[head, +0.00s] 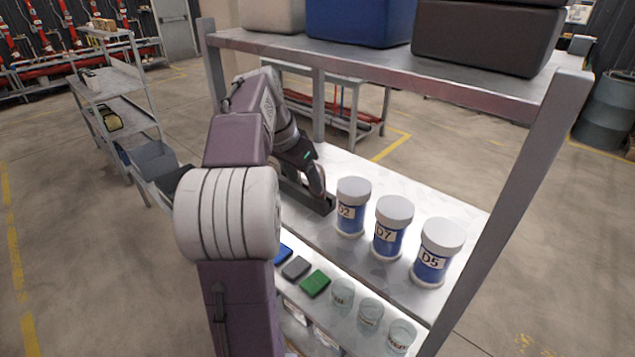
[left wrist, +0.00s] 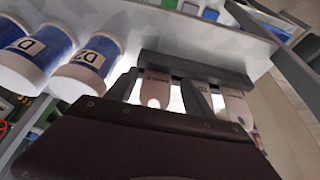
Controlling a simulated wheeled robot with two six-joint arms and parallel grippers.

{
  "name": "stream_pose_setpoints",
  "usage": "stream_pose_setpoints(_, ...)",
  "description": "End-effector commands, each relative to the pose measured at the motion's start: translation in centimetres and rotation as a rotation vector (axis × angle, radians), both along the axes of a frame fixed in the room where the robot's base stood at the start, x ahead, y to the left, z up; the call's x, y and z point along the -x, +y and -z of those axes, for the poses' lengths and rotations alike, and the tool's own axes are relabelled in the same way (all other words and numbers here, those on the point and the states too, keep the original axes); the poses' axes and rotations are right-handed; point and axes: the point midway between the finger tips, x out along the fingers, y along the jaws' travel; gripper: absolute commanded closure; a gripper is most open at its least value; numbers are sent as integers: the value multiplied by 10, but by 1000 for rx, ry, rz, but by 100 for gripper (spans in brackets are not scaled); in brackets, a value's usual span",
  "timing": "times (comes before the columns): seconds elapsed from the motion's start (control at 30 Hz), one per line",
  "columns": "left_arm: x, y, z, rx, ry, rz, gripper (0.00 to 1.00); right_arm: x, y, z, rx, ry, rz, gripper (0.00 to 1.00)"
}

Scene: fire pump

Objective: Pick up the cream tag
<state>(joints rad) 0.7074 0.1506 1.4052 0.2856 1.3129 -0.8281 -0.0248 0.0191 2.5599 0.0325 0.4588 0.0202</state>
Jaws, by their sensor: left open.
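In the left wrist view, two pale tags with small dark print and rounded notched ends hang from a dark rack (left wrist: 200,68). One pale tag (left wrist: 155,90) lies between the fingers of my left gripper (left wrist: 160,92). The other pale tag (left wrist: 236,106) is to the right, outside the fingers. Both look cream to pinkish in the shade, so I cannot tell for sure which is the cream one. The fingers are apart and do not clearly touch the tag. In the head view, my left gripper (head: 316,183) is at the dark rack (head: 318,203), and my arm hides the tags.
White-lidded blue jars D2 (head: 351,208), D7 (head: 391,228) and D5 (head: 436,252) stand right of the rack. Below are a green block (head: 315,283), a grey block (head: 296,267) and glass beakers (head: 342,292). An upper shelf (head: 400,67) with bins overhangs the bench.

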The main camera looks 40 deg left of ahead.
Motion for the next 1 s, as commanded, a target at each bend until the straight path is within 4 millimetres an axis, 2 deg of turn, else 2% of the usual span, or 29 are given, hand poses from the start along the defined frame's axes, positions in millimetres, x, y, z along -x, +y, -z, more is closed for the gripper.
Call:
stream_pose_setpoints(0.07, -6, -1, -1, 1, 1, 2, 39, 0, 0, -3, 0, 0, 0, 100)
stream_pose_setpoints(0.23, -39, -5, 0, 3, 2, 3, 39, 0, 0, -17, 0, 0, 0, 100)
stream_pose_setpoints(0.3, -42, -5, 18, 3, 3, 2, 39, 0, 0, -11, 0, 0, 0, 100)
stream_pose_setpoints(0.4, -46, -5, 27, 1, 0, 0, 39, 0, 0, -10, 0, 0, 0, 100)
stream_pose_setpoints(0.63, -47, -4, 29, 0, 0, 0, 39, 0, 0, -11, 0, 0, 0, 100)
stream_pose_setpoints(0.67, -47, -4, 29, 0, 0, 0, 45, 0, 0, -11, 0, 0, 0, 100)
stream_pose_setpoints(0.8, -47, -4, 28, 0, 0, 0, 84, 0, 0, -11, 0, 0, 0, 100)
stream_pose_setpoints(0.83, -47, -4, 28, 0, 0, 0, 89, 0, 0, -11, 0, 0, 0, 100)
stream_pose_setpoints(1.0, -47, -4, 28, 0, 0, 0, 89, 0, 0, -11, 0, 0, 0, 100)
